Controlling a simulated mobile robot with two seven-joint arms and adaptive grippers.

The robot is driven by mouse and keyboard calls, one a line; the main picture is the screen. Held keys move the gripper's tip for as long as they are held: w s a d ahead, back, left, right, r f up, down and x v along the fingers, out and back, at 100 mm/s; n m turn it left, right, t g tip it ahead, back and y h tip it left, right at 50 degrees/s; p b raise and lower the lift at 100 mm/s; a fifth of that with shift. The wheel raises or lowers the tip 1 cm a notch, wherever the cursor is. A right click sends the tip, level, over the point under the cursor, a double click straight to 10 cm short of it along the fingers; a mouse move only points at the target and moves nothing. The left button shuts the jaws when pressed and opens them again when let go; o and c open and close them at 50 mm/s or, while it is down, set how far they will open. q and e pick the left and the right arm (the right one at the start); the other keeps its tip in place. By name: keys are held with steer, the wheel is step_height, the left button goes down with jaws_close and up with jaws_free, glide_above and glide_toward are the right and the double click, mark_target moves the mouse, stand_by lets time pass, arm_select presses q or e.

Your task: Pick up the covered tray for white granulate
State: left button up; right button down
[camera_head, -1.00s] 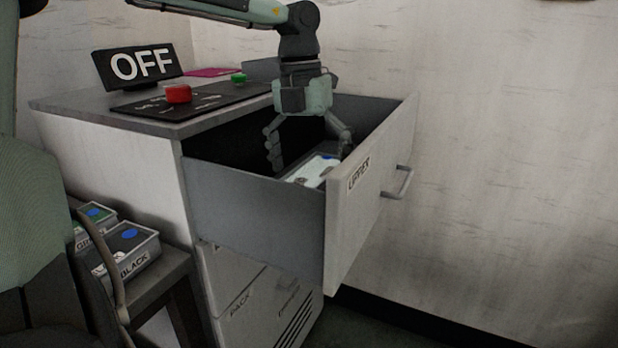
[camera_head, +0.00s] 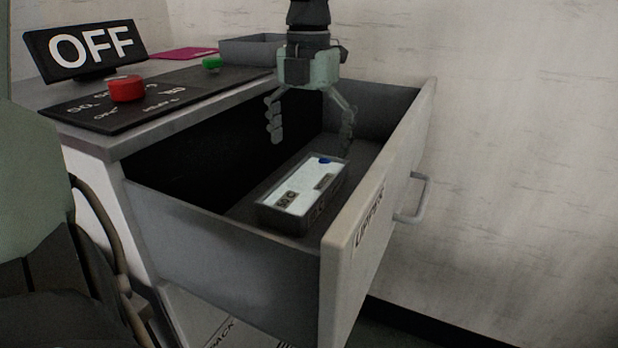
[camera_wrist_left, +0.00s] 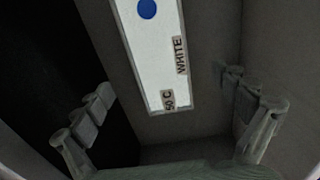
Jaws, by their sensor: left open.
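The covered tray for white granulate (camera_head: 302,192) lies in the open upper drawer. It has a white lid with a blue dot and small labels. In the left wrist view the tray (camera_wrist_left: 155,60) shows the labels "WHITE" and "50 C". My left gripper (camera_head: 311,142) points down over the drawer, with its fingers spread apart and nothing between them. It is above and behind the tray, toward the tray's blue-dot end. In the left wrist view the open fingers (camera_wrist_left: 170,122) stand either side of the tray's labelled end. My right gripper is not in view.
The open drawer (camera_head: 225,235) has high side walls and a front panel with a handle (camera_head: 415,198). On the cabinet top stand an OFF sign (camera_head: 88,50), a panel with a red button (camera_head: 127,88) and green button (camera_head: 212,62), and a grey bin (camera_head: 250,50).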

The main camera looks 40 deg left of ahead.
mark_target(307, 179)
arm_select(q)
steer(key=shift+f, duration=0.3)
steer(key=f, duration=0.6)
steer(key=shift+s+f+p, duration=0.2)
steer(key=shift+s+p, duration=0.05)
steer(key=shift+p, duration=0.15)
steer(key=shift+f, duration=0.35)
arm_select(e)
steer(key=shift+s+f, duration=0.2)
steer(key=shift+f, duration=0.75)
arm_select(q)
steer(key=shift+c, duration=0.2)
steer(key=shift+w, duration=0.1)
steer(key=c, duration=1.7)
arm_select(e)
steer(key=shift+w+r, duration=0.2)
